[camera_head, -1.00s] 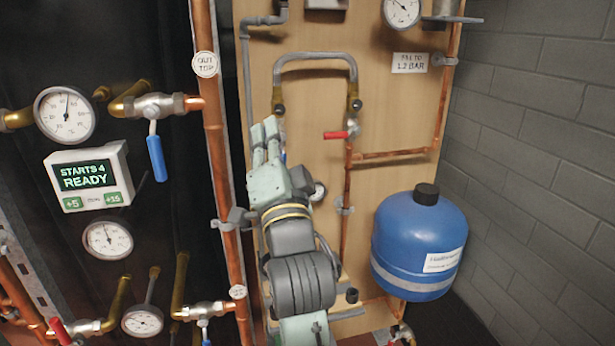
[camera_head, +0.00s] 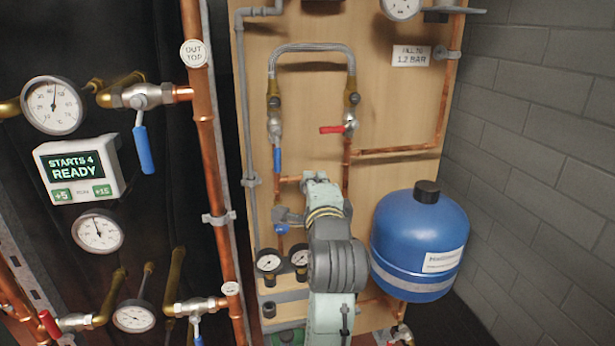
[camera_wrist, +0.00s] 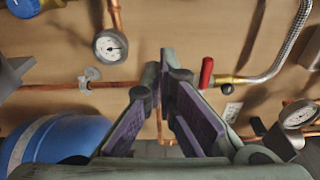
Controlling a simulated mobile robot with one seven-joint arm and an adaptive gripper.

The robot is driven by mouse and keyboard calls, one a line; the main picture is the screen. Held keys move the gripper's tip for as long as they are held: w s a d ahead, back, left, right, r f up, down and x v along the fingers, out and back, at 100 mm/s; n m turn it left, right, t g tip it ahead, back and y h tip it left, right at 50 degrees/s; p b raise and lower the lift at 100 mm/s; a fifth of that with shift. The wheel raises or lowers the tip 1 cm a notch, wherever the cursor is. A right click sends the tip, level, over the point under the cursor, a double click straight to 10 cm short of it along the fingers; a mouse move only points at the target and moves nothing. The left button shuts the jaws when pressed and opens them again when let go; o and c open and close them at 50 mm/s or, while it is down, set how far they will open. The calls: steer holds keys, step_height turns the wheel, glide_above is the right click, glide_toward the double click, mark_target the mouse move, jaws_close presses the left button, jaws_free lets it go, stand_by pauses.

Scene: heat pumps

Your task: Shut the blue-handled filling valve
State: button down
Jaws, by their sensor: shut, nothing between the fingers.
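The blue-handled valve on the wooden board shows in the head view below the left end of the hose loop. Its blue handle (camera_head: 277,160) points straight down, in line with its pipe. My gripper (camera_head: 319,186) is to the right of and lower than that handle, apart from it in the picture; its fingertips are hidden there. In the wrist view my gripper (camera_wrist: 166,72) has its fingertips together with nothing between them, facing the board. I cannot make out the blue handle in the wrist view.
A red-handled valve (camera_head: 333,129) sits right of the blue one; its handle (camera_wrist: 206,72) is close beside my fingertips in the wrist view. A braided hose (camera_head: 312,48) arches above. A blue vessel (camera_head: 420,240) stands right. Another blue-handled valve (camera_head: 143,150) is far left.

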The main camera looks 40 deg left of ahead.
mark_target(277, 150)
steer(key=w+a+p, duration=0.2)
steer(key=a, duration=0.5)
steer(key=shift+w+a+p, duration=0.25)
steer(key=shift+w+p, duration=0.1)
steer(key=shift+p, duration=0.05)
steer(key=shift+s+a, duration=0.1)
steer(key=shift+s, duration=0.05)
